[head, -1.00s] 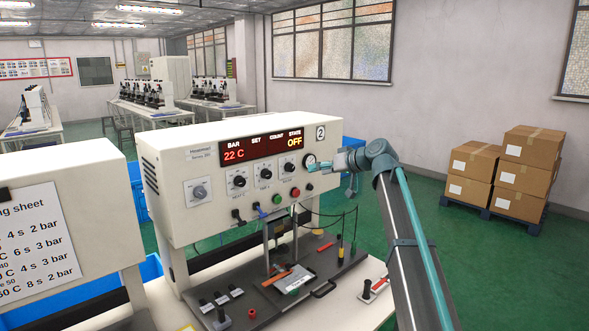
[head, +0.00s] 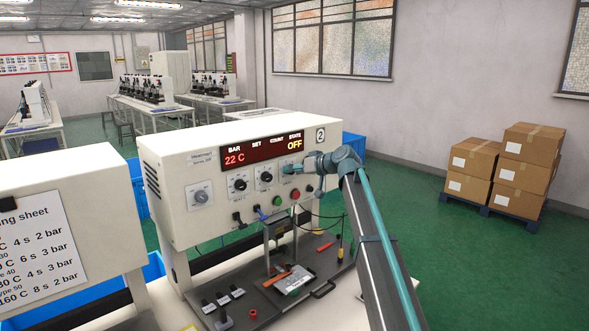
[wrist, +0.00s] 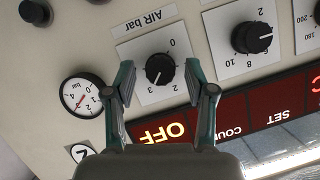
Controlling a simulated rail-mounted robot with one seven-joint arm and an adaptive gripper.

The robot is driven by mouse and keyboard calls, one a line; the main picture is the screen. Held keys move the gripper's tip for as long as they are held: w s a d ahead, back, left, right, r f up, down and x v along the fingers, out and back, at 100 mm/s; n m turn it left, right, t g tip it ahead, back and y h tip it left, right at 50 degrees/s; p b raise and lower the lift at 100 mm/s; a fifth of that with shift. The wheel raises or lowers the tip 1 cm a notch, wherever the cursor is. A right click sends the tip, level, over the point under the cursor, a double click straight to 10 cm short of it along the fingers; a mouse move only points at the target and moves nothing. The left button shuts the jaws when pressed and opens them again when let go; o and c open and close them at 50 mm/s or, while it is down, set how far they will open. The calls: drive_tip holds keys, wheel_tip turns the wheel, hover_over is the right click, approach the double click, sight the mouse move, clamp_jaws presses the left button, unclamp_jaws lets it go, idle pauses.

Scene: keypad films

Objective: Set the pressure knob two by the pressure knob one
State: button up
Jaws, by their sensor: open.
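The machine marked 2 (head: 180,160) has a red display reading 22 C and OFF. Its AIR bar knob (wrist: 160,69) is black with a white pointer line, shown upside down in the wrist view, pointing near the 3. My gripper (wrist: 160,78) is open, one finger on each side of this knob; whether they touch it I cannot tell. In the head view my gripper (head: 288,169) covers the knob. A round bar gauge (wrist: 81,97) with a red needle is beside the knob. Pressure knob one is not identifiable.
A second knob (wrist: 252,37) on a 0–10 scale adjoins the AIR knob. A neighbouring machine (head: 60,185) carries a settings sheet (head: 38,245) listing temperatures, seconds and bar. Below the panel are a fixture plate (head: 325,268) and posts. Boxes (head: 525,160) stand far right.

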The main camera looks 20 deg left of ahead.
drive_tip(key=shift+a, duration=0.1)
clamp_jaws()
drive_tip(key=shift+f+n+b, duration=0.15)
drive_tip(key=shift+n+b, duration=0.15)
drive_tip(key=shift+b, duration=0.45)
drive_tip(key=shift+s+a+n+t+h+b, duration=0.1)
drive_tip(key=shift+n+t+h+b, duration=0.25)
drive_tip(key=shift+n+t+b, duration=1.5)
drive_tip(key=shift+s+n+g+h+b, duration=0.1)
drive_tip(key=shift+n+h+b, duration=0.45)
drive_tip(key=shift+b, duration=2.8)
drive_tip(key=shift+s+a+n+t+h+b, duration=0.15)
drive_tip(key=shift+n+t+b, duration=1.05)
drive_tip(key=shift+b, duration=1.4)
drive_tip(key=shift+d+n, duration=0.1)
drive_tip(key=shift+n, duration=0.2)
